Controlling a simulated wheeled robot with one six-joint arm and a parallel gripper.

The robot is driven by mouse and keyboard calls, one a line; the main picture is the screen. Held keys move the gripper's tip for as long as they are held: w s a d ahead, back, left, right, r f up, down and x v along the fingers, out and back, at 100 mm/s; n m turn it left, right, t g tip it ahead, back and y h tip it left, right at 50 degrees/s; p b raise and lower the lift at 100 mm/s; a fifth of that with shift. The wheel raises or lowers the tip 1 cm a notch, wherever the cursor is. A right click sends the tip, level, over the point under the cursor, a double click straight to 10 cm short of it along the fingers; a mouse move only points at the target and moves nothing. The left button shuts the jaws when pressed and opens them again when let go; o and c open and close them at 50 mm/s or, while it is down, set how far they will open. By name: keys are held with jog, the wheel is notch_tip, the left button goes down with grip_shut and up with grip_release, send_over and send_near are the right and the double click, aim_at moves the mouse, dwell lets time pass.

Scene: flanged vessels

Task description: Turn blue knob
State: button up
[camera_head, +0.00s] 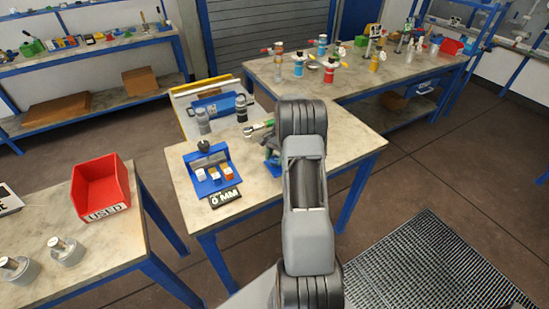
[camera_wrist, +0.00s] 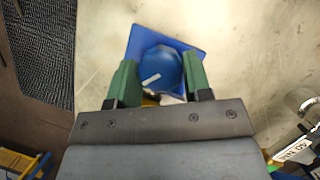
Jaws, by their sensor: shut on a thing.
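The blue knob (camera_wrist: 162,70) is round, with a short white mark on its top, in the upper middle of the wrist view. It sits over a blue square plate (camera_wrist: 197,38) on the pale worktop. My gripper (camera_wrist: 160,64) has its two green fingers on opposite sides of the knob and is shut on it. In the head view my arm covers the knob and most of the gripper.
On the same table (camera_head: 190,192) stand a blue holder (camera_head: 209,168) with small blocks, a black sign (camera_head: 225,197) and grey-black cylinders (camera_head: 241,107). A red bin (camera_head: 101,187) is on the left table. The far table carries several flanged vessels (camera_head: 329,70). Worktop right of my arm is clear.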

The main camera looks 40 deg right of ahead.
jog(key=o, duration=0.6)
jog(key=v, duration=1.4)
jog(key=shift+b, duration=0.35)
